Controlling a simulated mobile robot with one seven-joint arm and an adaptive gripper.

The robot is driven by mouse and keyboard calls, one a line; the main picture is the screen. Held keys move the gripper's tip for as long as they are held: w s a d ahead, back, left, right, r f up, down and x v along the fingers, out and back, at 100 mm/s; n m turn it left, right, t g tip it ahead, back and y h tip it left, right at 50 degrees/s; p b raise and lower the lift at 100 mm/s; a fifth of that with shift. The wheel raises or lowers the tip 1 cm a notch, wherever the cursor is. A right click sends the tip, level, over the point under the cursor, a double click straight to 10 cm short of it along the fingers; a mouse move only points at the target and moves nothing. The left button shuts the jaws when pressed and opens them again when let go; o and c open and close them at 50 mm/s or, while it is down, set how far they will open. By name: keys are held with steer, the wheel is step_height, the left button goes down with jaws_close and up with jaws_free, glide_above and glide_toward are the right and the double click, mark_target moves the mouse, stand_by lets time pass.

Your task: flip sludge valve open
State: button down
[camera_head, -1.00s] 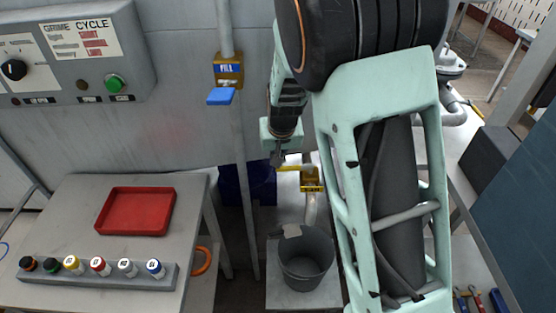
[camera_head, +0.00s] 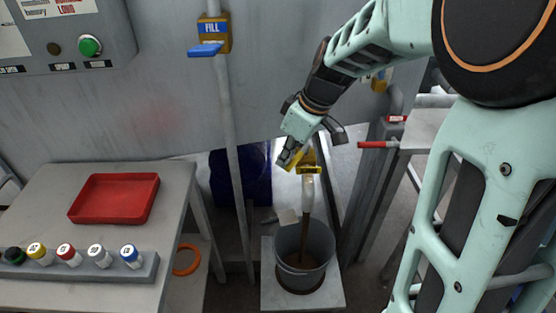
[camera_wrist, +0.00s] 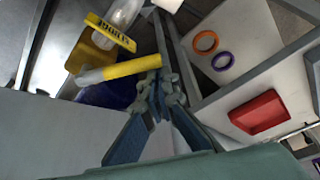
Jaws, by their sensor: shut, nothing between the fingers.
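The sludge valve (camera_head: 309,168) is a yellow block on a pale pipe behind the bucket. Its yellow lever (camera_wrist: 132,67) reaches toward my gripper in the wrist view, and the yellow label plate (camera_wrist: 110,32) is beside it. My gripper (camera_head: 286,160) is shut and empty, its fingertips against or very close to the lever's end; contact is unclear. It also shows in the wrist view (camera_wrist: 160,86). A brown stream (camera_head: 305,225) runs from the pipe's outlet into the grey bucket (camera_head: 319,245), where brown liquid shows.
A blue-handled FILL valve (camera_head: 207,49) is on the upright pipe at left. A table holds a red tray (camera_head: 114,198) and a rack (camera_head: 80,265) of capped bottles. A blue drum (camera_head: 238,178) is behind the bucket. A red-handled bar (camera_head: 378,145) is at right.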

mark_target(306, 182)
steer(key=s+d+n+g+b, duration=0.1)
steer(key=d+n, duration=0.1)
steer(key=shift+s+f+n, duration=0.1)
steer(key=shift+s+n, duration=0.05)
steer(key=shift+n, duration=0.25)
steer(key=shift+s+d+n+g+y, duration=0.15)
steer(key=shift+s+d+n+g, duration=0.1)
steer(key=shift+d+n, duration=0.5)
steer(key=shift+s+d+n+g+y, duration=0.2)
steer(key=shift+d+n, duration=0.35)
steer(key=shift+d, duration=0.35)
